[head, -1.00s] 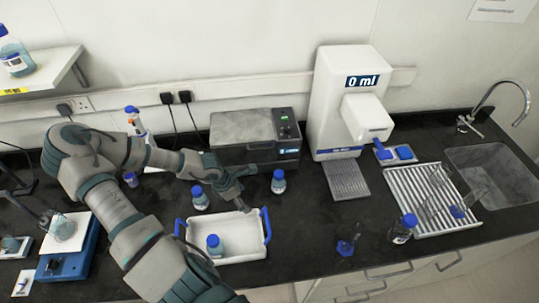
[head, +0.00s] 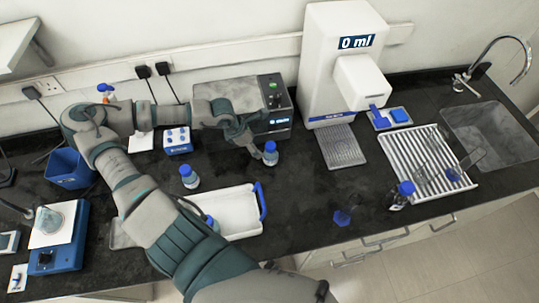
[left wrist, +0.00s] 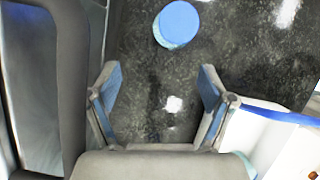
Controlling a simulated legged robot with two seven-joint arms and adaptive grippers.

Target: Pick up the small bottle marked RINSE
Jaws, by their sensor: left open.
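Several small blue-capped bottles stand here, and I cannot read a RINSE mark on any. One bottle (head: 271,154) stands on the black bench in front of the grey instrument. Another bottle (head: 190,178) stands further left, behind the white tray. A third, in the tray, is mostly hidden by my left arm. My left gripper (head: 252,149) is open and empty, just left of the bottle by the instrument. In the left wrist view, a round blue cap (left wrist: 178,26) lies beyond the open fingertips (left wrist: 160,85), apart from them. My right gripper is not in view.
The white tray (head: 236,212) with blue handles stands in front. The grey instrument (head: 236,95) stands close behind the gripper. A white dispenser (head: 347,70), a ribbed drying rack (head: 410,160) and a sink are to the right.

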